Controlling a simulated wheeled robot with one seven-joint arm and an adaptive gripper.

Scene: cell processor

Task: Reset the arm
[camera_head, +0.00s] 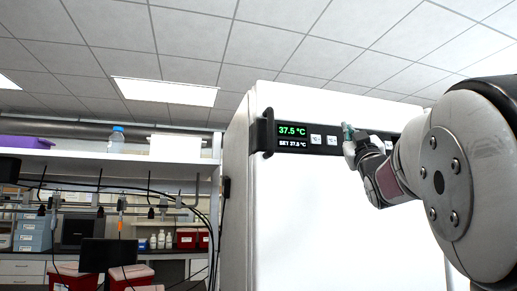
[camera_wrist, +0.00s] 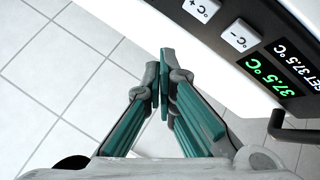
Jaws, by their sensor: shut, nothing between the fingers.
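My gripper (camera_wrist: 164,88) is shut and empty in the wrist view, its green-padded fingers meeting at the tips. In the head view my gripper (camera_head: 348,133) is small and partly hidden by my wrist, close in front of the white incubator's (camera_head: 300,210) dark control panel. The panel's display (camera_head: 292,130) reads 37.5 °C with SET 37.5 °C below it. Two white buttons show in the wrist view, the °C- button (camera_wrist: 240,36) and the °C+ button (camera_wrist: 201,9). The fingertips look apart from both buttons.
A dark handle (camera_head: 264,132) sticks out at the panel's left end. A shelf (camera_head: 100,160) at left holds a blue-capped bottle (camera_head: 117,139), a white box (camera_head: 175,147) and a purple item (camera_head: 25,142). A dark monitor (camera_head: 108,254) and red containers stand below. White tiled floor shows in the wrist view.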

